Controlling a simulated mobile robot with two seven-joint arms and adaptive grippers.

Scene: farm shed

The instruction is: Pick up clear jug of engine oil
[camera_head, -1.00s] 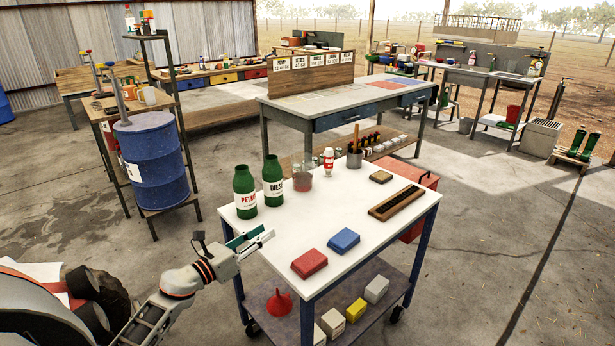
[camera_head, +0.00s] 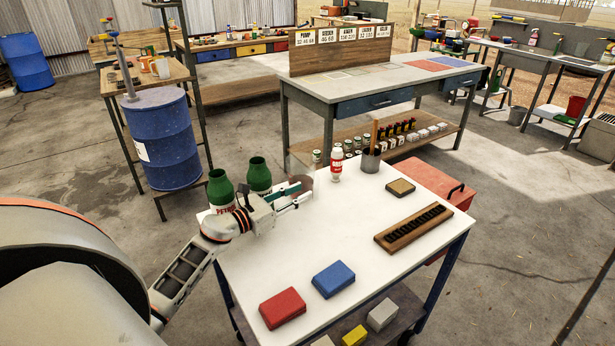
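The clear jug (camera_head: 306,179), with a reddish-brown tint, stands on the white cart top (camera_head: 345,225) near its far left edge, right of two green bottles. My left gripper (camera_head: 302,192) reaches in from the left, low over the cart, with its two fingers apart and pointing at the jug. The fingers overlap the jug in the picture and hide part of it; I cannot tell whether they touch it or stand around it. My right gripper is not in view.
Green bottles (camera_head: 221,190) and (camera_head: 259,174) stand close behind my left gripper. A white red-labelled bottle (camera_head: 336,165) and a grey cup of tools (camera_head: 371,160) stand right of the jug. Red (camera_head: 282,307) and blue (camera_head: 333,279) blocks lie in front. The cart's middle is clear.

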